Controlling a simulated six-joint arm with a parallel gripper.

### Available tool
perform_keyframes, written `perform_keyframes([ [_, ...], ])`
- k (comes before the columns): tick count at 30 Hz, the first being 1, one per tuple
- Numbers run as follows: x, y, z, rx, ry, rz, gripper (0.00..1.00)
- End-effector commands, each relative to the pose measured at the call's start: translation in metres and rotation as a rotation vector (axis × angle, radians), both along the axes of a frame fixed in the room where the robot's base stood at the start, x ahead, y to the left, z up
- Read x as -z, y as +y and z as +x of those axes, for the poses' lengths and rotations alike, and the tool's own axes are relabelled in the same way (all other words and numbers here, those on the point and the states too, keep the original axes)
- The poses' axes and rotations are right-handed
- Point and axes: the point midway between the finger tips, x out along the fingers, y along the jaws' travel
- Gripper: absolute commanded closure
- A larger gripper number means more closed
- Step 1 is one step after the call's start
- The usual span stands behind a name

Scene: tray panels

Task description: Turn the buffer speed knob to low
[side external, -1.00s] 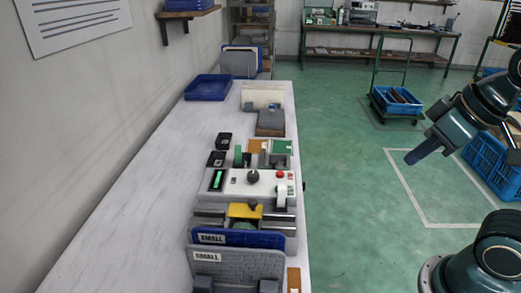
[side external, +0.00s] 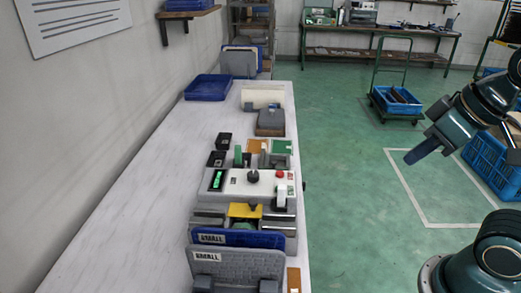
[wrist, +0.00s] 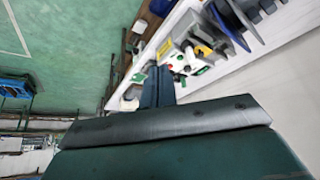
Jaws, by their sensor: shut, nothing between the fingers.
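A black knob (side external: 253,175) stands on the top of a white control panel (side external: 235,186) on the long bench. I take it for the buffer speed knob; its markings are too small to read. A green display (side external: 217,180) is at its left and a red button (side external: 279,174) at its right. My gripper (side external: 408,160) is shut and empty, well to the right of the bench, over the green floor and far from the knob. In the wrist view its dark fingers (wrist: 158,70) lie together, with part of the panel beyond them; the knob cannot be made out there.
Blue and grey tray panels (side external: 237,264) stand at the bench's near end, with a yellow part (side external: 244,210) behind them. Black boxes (side external: 216,158) and a blue tray (side external: 208,87) lie farther back. The left side of the bench is bare. A blue crate (side external: 488,165) stands behind my arm.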

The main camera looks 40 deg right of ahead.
Motion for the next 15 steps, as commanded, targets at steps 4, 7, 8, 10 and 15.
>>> perform_keyframes([
  [4,-0.001,0.0,0.001,0.001,0.001,0.0,0.74],
  [7,-0.004,0.0,0.005,0.004,0.006,0.002,0.55],
  [8,-0.005,0.0,0.006,0.005,0.01,0.003,0.49],
  [10,-0.008,0.001,0.012,0.008,0.019,0.006,0.48],
  [15,-0.021,0.002,0.035,0.028,0.055,0.016,0.48],
])
